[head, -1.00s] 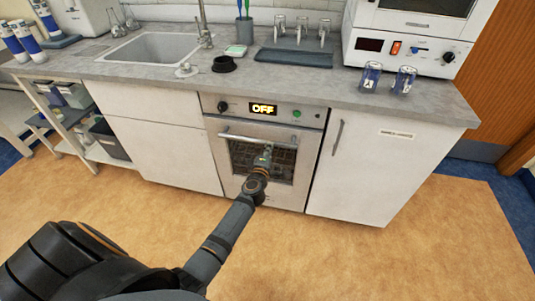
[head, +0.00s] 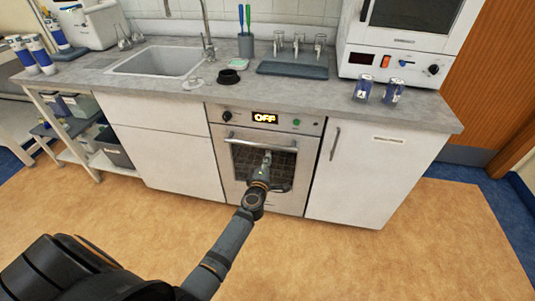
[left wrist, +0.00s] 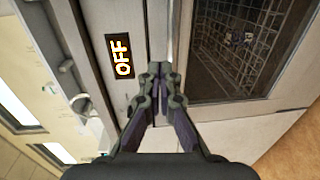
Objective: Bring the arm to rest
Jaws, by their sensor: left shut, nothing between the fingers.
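My left arm reaches toward the built-in oven, and my left gripper (head: 267,158) shows in front of the oven door (head: 238,190) in the head view. In the left wrist view the gripper (left wrist: 160,72) has its fingers together and empty. The oven door looks shut, with its handle (head: 240,141) across the top. The oven display (head: 265,118) reads OFF; it also shows in the left wrist view (left wrist: 119,56). Whether the fingers touch the door cannot be told. My right gripper is not in view.
White cabinets (head: 365,180) flank the oven. The tan floor (head: 400,255) in front is clear.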

